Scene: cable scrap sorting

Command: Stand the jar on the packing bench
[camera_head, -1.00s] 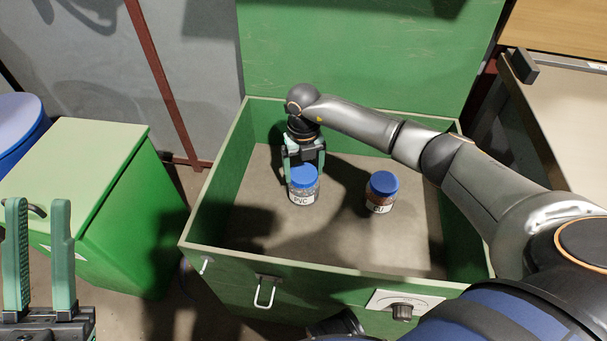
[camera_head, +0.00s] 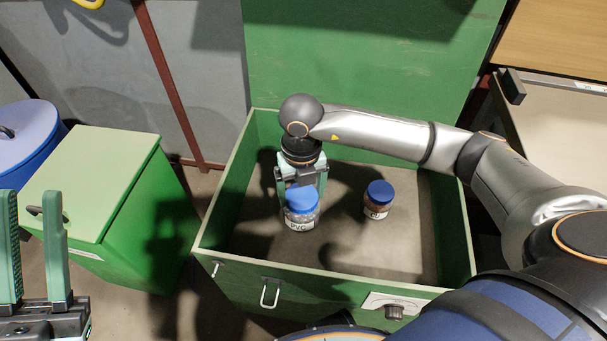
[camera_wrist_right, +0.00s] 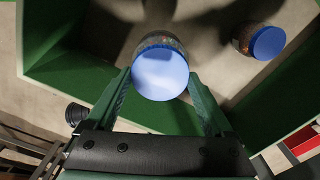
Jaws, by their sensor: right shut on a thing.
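A clear jar with a blue lid and a white PVC label (camera_head: 301,208) is between the fingers of my right gripper (camera_head: 302,190), inside the green open chest. It looks upright and raised off the chest floor. The wrist view shows its blue lid (camera_wrist_right: 160,75) between the two green fingers (camera_wrist_right: 160,95). A second blue-lidded jar (camera_head: 378,200), with a label that seems to read CU, stands on the chest floor to the right; it also shows in the wrist view (camera_wrist_right: 260,41). My left gripper (camera_head: 35,235) is open and empty at the left edge.
The green chest (camera_head: 232,262) has walls all round and a raised lid (camera_head: 370,60) behind. A green bin (camera_head: 95,175) and a blue drum (camera_head: 28,150) stand left. A pale-topped table or bench (camera_head: 565,120) is at the right; I cannot tell if it is the packing bench.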

